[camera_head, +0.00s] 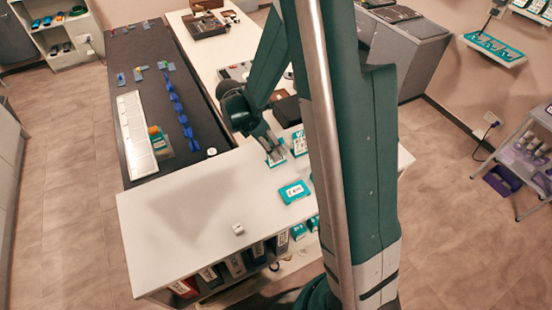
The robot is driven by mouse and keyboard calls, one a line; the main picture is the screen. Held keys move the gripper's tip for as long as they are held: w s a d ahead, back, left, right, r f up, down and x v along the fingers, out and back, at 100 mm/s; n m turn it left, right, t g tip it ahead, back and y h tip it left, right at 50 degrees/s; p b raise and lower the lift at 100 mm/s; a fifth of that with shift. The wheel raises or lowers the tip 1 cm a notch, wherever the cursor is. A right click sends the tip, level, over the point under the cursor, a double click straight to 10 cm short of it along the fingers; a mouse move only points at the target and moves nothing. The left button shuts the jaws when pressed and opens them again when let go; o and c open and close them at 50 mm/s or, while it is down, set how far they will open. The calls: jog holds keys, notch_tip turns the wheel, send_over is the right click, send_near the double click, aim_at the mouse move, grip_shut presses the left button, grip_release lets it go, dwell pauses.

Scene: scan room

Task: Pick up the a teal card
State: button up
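A teal card (294,191) with a white label lies flat on the white counter (190,215), in front of my gripper. My gripper (272,150) reaches down over the counter, a little behind and left of that card and apart from it. Another teal and white card-like item (276,158) is right at the fingertips; I cannot tell whether it is held or only touched. A third teal and white item (299,143) is just right of the gripper. The finger gap is too small to make out. My own column hides the counter's right part.
A small pale cube (238,229) sits near the counter's front edge. A dark bench (140,85) with a white tray strip (135,135) and a row of blue pieces (178,108) is at left. Binders (235,265) stand under the counter. The counter's left front is clear.

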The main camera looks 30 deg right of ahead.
aim_at(274, 149)
jog(key=shift+c, duration=0.5)
grip_shut()
jog(key=shift+r, duration=0.2)
jog(key=shift+r, duration=4.85)
